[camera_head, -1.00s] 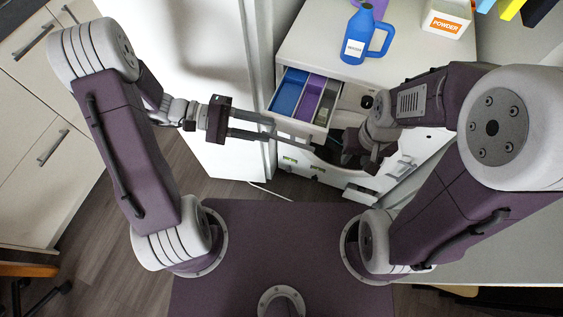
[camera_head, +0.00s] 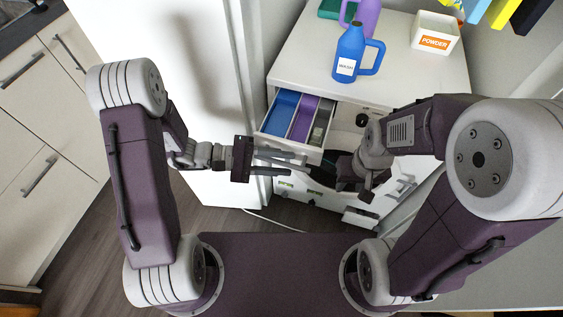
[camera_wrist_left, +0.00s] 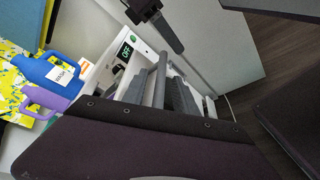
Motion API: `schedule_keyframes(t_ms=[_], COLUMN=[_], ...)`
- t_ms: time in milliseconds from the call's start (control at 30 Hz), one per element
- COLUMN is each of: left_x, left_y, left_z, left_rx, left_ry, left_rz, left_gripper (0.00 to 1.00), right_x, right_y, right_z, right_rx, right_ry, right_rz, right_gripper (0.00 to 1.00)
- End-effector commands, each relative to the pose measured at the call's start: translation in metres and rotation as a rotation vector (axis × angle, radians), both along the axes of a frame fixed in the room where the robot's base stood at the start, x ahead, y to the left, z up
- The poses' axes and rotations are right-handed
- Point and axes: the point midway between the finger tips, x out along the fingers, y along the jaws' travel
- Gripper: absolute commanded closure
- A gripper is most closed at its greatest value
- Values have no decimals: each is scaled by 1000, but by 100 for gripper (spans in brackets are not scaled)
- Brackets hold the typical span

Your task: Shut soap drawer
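The soap drawer (camera_head: 284,142) sticks out of the white washer (camera_head: 300,78), open, with blue, purple and grey compartments. My left gripper (camera_head: 297,163) lies just in front of the drawer's front panel, its two long grey fingers apart with nothing seen between them. I cannot tell whether a finger touches the panel. In the left wrist view the left fingers (camera_wrist_left: 171,88) show close up, and the drawer is mostly hidden. My right gripper (camera_head: 357,183) is low, right of the drawer, near the washer's dark door opening; its fingertips are hard to make out.
On the washer top stand a blue jug (camera_head: 349,55), a purple jug (camera_head: 369,15) and a white powder box (camera_head: 435,33). A white panel (camera_head: 232,95) stands left of the washer. Floor shows at the lower left (camera_head: 110,225).

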Motion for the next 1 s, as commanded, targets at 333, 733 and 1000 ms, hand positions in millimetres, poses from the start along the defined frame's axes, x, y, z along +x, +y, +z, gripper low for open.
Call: schedule_keyframes(t_ms=[333,733,1000], left_x=[0,0,0], left_y=[0,1,1], left_z=[0,0,0], left_rx=[0,0,1], left_ry=[1,1,1], left_rz=[0,0,1], left_gripper=[100,100,100], right_x=[0,0,0], right_y=[0,0,0], right_z=[0,0,0], right_rx=[0,0,0], right_ry=[0,0,0], right_rz=[0,0,0], right_gripper=[62,62,62])
